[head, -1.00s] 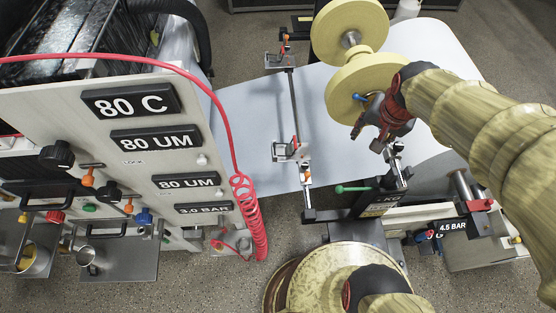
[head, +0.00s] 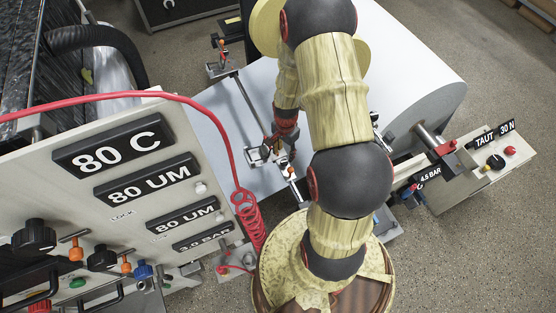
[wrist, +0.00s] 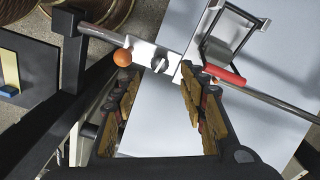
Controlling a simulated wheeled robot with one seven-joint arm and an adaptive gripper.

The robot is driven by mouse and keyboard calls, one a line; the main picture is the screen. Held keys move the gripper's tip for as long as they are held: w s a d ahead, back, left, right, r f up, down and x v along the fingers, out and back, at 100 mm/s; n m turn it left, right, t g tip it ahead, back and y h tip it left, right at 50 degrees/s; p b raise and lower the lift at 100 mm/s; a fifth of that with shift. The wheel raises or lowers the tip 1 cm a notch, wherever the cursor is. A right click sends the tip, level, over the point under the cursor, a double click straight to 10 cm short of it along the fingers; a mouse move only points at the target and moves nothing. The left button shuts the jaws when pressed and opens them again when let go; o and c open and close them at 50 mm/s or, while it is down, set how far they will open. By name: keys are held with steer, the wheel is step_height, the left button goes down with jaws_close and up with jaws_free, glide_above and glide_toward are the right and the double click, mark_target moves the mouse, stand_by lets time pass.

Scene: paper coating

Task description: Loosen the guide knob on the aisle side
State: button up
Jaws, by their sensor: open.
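The near guide is a metal block (wrist: 150,57) on a slim rod across the white paper web; in the head view the block (head: 262,154) is partly covered by my gripper. A small knob (wrist: 160,64) with a bar grip sits on its face. An orange ball (wrist: 122,57) is left of it and a red handle (wrist: 225,75) right of it. My gripper (wrist: 160,82) is open, its two fingers on either side of the knob's line, nothing held. I cannot tell whether they touch the knob. In the head view, my gripper (head: 285,135) is over this guide.
A far guide (head: 223,67) stands at the rod's other end. The control panel (head: 130,165) with a red coiled hose (head: 247,210) is at left. A tension box (head: 492,160) is at right. A dark frame bar (wrist: 72,70) stands close left of my gripper.

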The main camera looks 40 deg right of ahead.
mark_target(284, 161)
step_height(284, 161, down, 6)
steer(key=shift+f+b, duration=0.15)
steer(key=shift+b, duration=0.6)
steer(key=shift+c, duration=1)
jaws_close()
